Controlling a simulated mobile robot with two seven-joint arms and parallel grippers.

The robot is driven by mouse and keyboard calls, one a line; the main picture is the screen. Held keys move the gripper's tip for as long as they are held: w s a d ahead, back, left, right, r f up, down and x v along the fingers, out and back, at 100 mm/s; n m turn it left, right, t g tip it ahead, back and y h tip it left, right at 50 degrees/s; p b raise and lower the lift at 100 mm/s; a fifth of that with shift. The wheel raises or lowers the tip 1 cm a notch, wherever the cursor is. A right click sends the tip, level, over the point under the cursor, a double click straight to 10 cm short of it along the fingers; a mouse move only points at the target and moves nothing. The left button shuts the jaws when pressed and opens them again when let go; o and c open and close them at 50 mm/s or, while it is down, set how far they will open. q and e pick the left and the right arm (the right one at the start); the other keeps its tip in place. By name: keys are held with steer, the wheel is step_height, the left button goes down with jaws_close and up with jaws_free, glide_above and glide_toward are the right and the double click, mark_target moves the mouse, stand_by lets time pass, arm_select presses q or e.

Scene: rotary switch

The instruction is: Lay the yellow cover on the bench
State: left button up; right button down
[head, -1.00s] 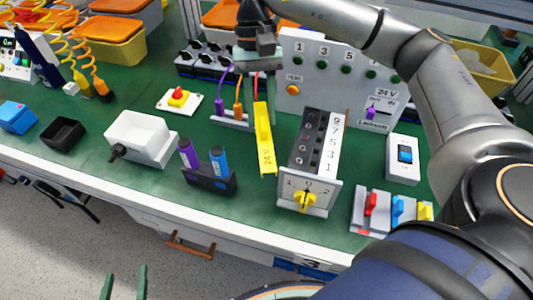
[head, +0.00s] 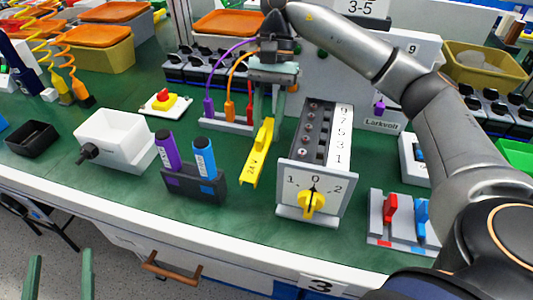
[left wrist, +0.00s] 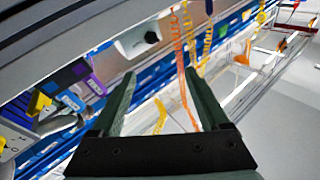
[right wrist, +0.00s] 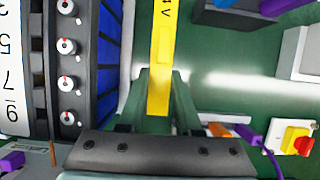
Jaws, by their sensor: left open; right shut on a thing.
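The yellow cover (head: 258,150), a long narrow strip marked 24V, hangs from my right gripper (head: 272,85) in the head view, just left of the rotary switch box. In the right wrist view the cover (right wrist: 160,70) lies between the fingers of my right gripper (right wrist: 158,100), which is shut on it. Whether its lower end touches the green bench (head: 240,215) I cannot tell. My left gripper (head: 60,275) is open and empty in front of the bench's edge; its spread fingers also show in the left wrist view (left wrist: 163,95).
The switch box (head: 310,180) with a yellow knob (head: 312,203) stands right of the cover. A marker holder (head: 190,185) is to its left, and a socket strip with plugged cables (head: 226,122) behind it. Bare bench lies in front, between holder and box.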

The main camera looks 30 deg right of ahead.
mark_target(266, 164)
step_height(266, 164, down, 2)
steer(key=shift+f, duration=0.25)
step_height(266, 164, down, 3)
steer(key=shift+f+b, duration=0.1)
steer(key=shift+b, duration=0.45)
arm_select(q)
step_height(266, 164, up, 7)
steer(key=s+m+t+h, duration=0.2)
steer(key=h, duration=0.1)
steer(key=shift+s+d+t, duration=0.2)
steer(key=shift+d+t, duration=0.1)
arm_select(e)
steer(key=shift+f, duration=0.15)
arm_select(q)
steer(key=shift+r, duration=0.1)
arm_select(e)
steer(key=shift+f, duration=0.1)
steer(key=c, duration=0.6)
jaws_free()
arm_select(q)
steer(key=shift+s+r+m+h, duration=0.2)
steer(key=shift+r+m+h, duration=0.1)
steer(key=shift+m, duration=0.1)
